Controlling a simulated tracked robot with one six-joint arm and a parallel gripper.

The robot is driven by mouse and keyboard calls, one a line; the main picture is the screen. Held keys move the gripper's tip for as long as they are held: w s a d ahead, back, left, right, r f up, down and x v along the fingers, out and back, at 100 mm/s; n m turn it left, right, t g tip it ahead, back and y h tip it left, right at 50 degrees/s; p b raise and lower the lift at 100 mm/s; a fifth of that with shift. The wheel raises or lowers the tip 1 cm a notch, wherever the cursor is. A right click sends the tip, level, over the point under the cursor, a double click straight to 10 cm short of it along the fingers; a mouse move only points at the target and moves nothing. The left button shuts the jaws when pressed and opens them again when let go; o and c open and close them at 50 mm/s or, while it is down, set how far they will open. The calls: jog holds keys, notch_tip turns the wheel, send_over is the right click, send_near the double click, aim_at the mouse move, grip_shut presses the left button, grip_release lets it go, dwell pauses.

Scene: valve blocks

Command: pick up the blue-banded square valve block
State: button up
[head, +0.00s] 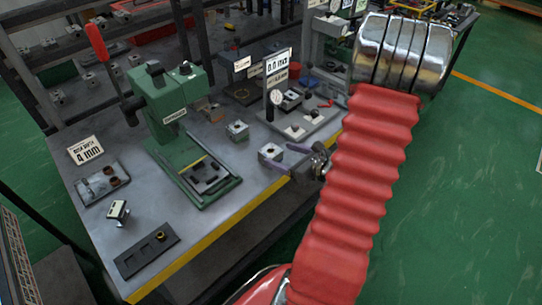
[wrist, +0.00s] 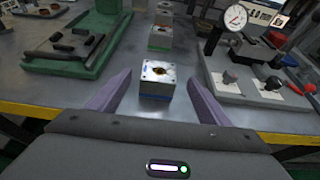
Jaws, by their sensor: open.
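The blue-banded square valve block (wrist: 158,75) is a silver-grey block with a dark round hole in its top and a blue band low on its near face. It stands upright on the workbench near the front edge, and also shows in the head view (head: 270,152). My gripper (wrist: 163,68) is open, its two purple fingers spread left and right of the block in the wrist view, with visible gaps. In the head view my gripper (head: 291,160) is beside the block at the bench edge. The block's far side is hidden.
Two similar blocks (wrist: 160,38) (wrist: 165,13) stand in line behind it. A green press (head: 178,110) stands to the left. A plate with a dial gauge (wrist: 235,18) and more blocks lies to the right. The yellow-striped bench edge (head: 220,235) runs along the front.

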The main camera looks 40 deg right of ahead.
aim_at(274, 153)
jog(key=shift+w+f, duration=0.2)
jog(key=shift+w, duration=0.35)
jog(key=shift+x, duration=2.6)
jog(key=shift+a+f, duration=0.1)
jog(key=shift+f, duration=0.1)
jog(key=shift+s, duration=0.1)
jog(key=c, duration=1.5)
